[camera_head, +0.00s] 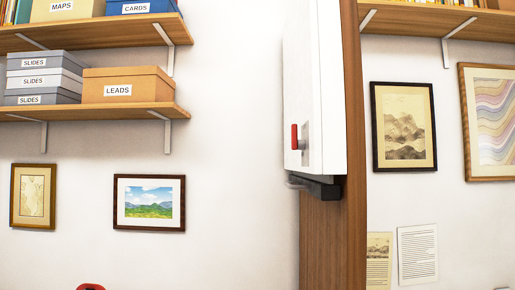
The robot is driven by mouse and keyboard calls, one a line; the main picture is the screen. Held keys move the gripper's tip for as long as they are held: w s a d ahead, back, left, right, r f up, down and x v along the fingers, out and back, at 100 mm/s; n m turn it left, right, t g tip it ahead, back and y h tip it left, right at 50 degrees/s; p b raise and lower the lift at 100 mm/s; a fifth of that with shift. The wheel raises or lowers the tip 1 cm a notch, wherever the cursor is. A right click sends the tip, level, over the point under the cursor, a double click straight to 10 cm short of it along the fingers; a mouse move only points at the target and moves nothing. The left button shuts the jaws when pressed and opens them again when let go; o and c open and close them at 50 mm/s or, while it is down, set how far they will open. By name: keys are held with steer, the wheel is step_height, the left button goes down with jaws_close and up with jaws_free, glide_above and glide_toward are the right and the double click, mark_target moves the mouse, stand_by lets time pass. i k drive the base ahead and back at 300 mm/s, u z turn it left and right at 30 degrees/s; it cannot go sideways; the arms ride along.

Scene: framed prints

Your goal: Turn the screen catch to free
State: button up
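The screen catch (295,137) is a small red upright lever on a pale grey plate (305,139). It sits low on the narrow side of a tall white panel (325,90), which looks like the screen seen nearly edge-on. The panel is beside a brown wooden post (355,160). I cannot tell from its upright pose whether the catch is locked or free. My gripper is not in view.
A dark bracket (322,188) with a grey bar juts out below the panel. Shelves with boxes (128,85) are at left. Framed prints (149,202) hang on the white wall either side of the post. The wall left of the panel is bare. A red thing (90,287) is cut off at the bottom edge.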

mark_target(299, 144)
steer(key=u, duration=2)
steer(key=i, duration=1)
steer(key=u, duration=0.05)
